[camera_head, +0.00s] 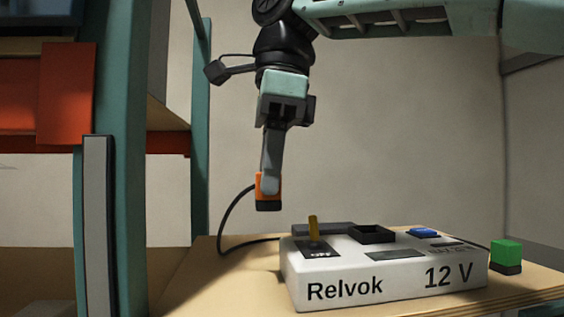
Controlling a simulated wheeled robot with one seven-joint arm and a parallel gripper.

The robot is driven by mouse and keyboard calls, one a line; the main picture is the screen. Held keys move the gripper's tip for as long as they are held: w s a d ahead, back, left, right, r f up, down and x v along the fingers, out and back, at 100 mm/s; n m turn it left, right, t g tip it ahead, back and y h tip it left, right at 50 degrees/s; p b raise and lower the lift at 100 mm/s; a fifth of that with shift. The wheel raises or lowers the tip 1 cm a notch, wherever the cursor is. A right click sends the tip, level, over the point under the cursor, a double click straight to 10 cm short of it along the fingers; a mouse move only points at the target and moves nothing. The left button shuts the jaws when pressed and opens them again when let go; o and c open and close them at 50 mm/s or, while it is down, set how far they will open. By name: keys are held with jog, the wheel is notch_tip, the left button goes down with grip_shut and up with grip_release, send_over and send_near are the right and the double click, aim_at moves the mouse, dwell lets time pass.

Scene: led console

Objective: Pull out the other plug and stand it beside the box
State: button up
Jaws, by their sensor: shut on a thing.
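My gripper (268,175) points down and is shut on an orange plug (267,190) with a dark lower end. The plug hangs upright in the air, to the left of and above the box (385,280). A black cable curves from the plug down to the table behind the box. The white box reads "Relvok" and "12 V". A green plug (506,252) with a dark base stands on the table just right of the box. A black raised socket (371,235) sits on the box top; its inside is hard to see.
The box top carries a yellow lever (313,229) at a switch plate marked "ON" and a blue button (424,232). The wooden table (222,268) has bare room left of the box. A teal shelf post (118,200) stands at the left.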

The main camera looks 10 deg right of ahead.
jog(key=shift+s+a+f+p, duration=0.1)
jog(key=shift+s+a+p, duration=0.15)
jog(key=shift+a, duration=0.5)
jog(key=shift+s+a+f+p, duration=0.1)
jog(key=shift+s+a+p, duration=0.1)
jog(key=shift+a+p, duration=0.4)
jog(key=shift+s+a+f+p, duration=0.1)
jog(key=shift+s+a, duration=0.1)
jog(key=shift+a, duration=0.7)
jog(key=shift+r+p, duration=0.15)
jog(key=shift+p, duration=0.15)
jog(key=shift+f+b, duration=2.95)
jog(key=shift+f, duration=1.7)
jog(key=shift+f+b, duration=0.35)
jog(key=shift+f, duration=0.25)
jog(key=o, duration=1.1)
jog(key=shift+c, duration=0.2)
